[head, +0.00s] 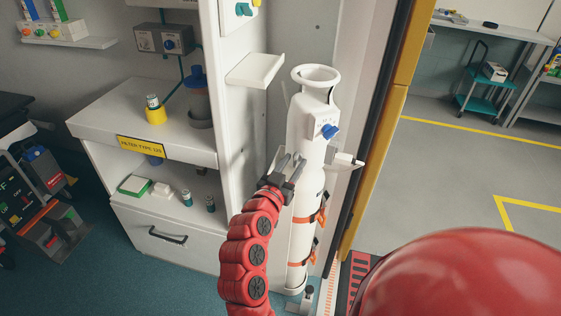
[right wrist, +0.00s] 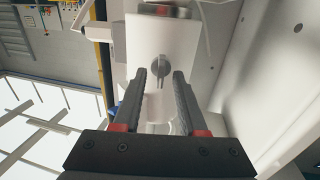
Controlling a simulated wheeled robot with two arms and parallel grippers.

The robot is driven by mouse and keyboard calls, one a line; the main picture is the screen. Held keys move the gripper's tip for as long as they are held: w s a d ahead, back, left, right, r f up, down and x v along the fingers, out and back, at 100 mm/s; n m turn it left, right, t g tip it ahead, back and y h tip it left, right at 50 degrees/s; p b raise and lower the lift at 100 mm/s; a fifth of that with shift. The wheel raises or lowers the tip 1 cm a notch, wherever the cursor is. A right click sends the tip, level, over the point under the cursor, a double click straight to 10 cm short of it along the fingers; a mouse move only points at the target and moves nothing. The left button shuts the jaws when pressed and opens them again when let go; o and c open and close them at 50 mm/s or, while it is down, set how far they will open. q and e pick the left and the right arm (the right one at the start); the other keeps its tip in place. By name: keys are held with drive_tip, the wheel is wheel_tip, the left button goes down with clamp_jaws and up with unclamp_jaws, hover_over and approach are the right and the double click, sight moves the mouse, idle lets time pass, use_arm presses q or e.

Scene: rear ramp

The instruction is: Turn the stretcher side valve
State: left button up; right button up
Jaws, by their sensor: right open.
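A tall white cylinder (head: 300,225) stands upright against the wall, held by orange straps. A blue knob (head: 330,131) sits on a white plate near its top. My right gripper (head: 290,162) is open in front of the cylinder, lower and left of the blue knob and apart from it. In the right wrist view, a grey knob (right wrist: 158,68) on a white plate (right wrist: 138,42) shows between and beyond the open fingers (right wrist: 160,74). I cannot tell whether it is the same knob as the blue one. Nothing is held. My left gripper is not in view.
A small white shelf (head: 255,70) juts out left of the cylinder's top. A white bracket (head: 345,161) sticks out at its right, near the yellow door frame (head: 376,130). A counter with cups (head: 140,125) stands left. Open floor (head: 450,175) lies right.

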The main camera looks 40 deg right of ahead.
clamp_jaws()
drive_tip(key=n+p, duration=0.2)
drive_tip(key=n, duration=0.2)
drive_tip(key=shift+w+a+n, duration=0.1)
drive_tip(key=shift+n, duration=0.2)
idle(0.3)
unclamp_jaws()
